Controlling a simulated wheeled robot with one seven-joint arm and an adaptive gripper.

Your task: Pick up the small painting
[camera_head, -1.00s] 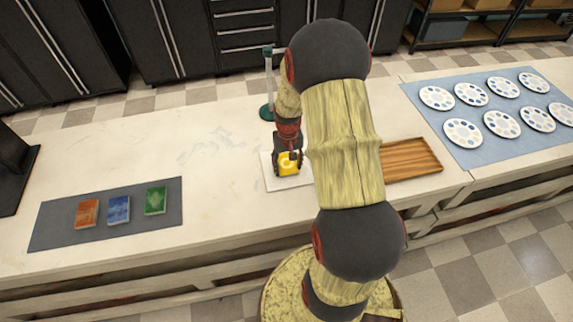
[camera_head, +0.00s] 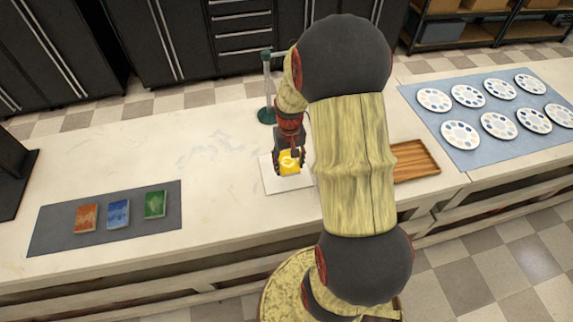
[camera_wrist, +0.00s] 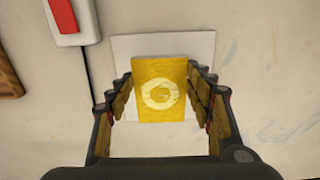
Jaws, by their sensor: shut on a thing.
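The small painting (camera_head: 290,162) is a yellow block-like panel with a pale ring on its face. It also shows in the wrist view (camera_wrist: 160,90), between the two fingers. My gripper (camera_head: 289,154) is shut on its left and right sides. The painting appears a little above a white square sheet (camera_head: 287,183) on the counter. The sheet also shows behind and below the painting in the wrist view (camera_wrist: 122,46). The painting's back is hidden.
A grey mat (camera_head: 55,228) at left bears orange, blue and green panels. A wooden tray (camera_head: 415,160) lies right of my arm. A blue mat (camera_head: 425,101) holds several round palettes. A green-based stand (camera_head: 266,114) is behind my gripper. The counter's left middle is clear.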

